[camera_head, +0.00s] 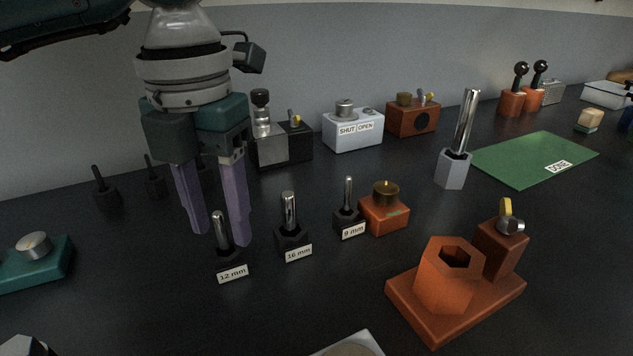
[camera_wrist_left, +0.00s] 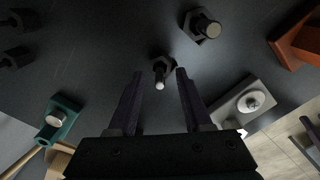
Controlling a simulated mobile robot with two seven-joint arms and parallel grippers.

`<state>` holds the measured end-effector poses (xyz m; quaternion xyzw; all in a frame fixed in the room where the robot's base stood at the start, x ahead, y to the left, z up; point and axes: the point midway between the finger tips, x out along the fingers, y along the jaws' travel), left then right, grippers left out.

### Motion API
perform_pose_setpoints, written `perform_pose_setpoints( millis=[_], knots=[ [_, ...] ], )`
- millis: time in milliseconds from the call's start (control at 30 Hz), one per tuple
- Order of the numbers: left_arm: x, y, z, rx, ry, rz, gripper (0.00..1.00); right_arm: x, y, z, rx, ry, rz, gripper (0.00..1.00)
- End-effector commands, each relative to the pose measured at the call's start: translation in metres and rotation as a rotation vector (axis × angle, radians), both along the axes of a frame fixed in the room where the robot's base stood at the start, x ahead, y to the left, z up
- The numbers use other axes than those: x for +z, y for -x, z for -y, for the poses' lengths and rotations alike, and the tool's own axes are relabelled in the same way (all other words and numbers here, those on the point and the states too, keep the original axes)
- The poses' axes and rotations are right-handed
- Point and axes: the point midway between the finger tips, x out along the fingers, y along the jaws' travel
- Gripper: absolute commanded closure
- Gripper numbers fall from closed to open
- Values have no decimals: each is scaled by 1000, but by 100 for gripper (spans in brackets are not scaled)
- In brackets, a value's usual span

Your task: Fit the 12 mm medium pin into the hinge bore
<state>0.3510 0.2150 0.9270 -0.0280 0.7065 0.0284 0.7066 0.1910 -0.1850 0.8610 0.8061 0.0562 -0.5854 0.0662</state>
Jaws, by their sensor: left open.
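The 12 mm pin (camera_head: 219,228) is a silver rod standing upright in a black hex holder behind its "12 mm" label. My left gripper (camera_head: 219,238) points down with its purple fingers open, one on either side of this pin. In the left wrist view the pin (camera_wrist_left: 159,77) shows between the open fingertips (camera_wrist_left: 160,72), with gaps to both. An orange fixture (camera_head: 425,322) at the lower right carries a tilted hexagonal block with a dark open bore (camera_head: 459,258), which looks like the hinge bore and appears empty. My right gripper is not in view.
The 16 mm pin (camera_head: 289,212) and 9 mm pin (camera_head: 348,192) stand to the right in black holders. A grey holder with a tall rod (camera_head: 464,125) stands before a green "DONE" mat (camera_head: 530,160). A teal block (camera_head: 35,262) lies left. Boxes line the back.

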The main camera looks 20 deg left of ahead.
Motion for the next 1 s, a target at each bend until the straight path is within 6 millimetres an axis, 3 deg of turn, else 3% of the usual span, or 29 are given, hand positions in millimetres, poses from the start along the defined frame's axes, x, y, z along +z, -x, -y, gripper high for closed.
perform_pose_setpoints(
  millis=[267,700,1000],
  knots=[
    [-3,0,0,-1,1,0,53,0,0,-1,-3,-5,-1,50],
    [-3,0,0,-1,1,0,100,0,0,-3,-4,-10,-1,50],
    [-2,0,0,-1,1,0,100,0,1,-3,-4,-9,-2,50]
  ],
)
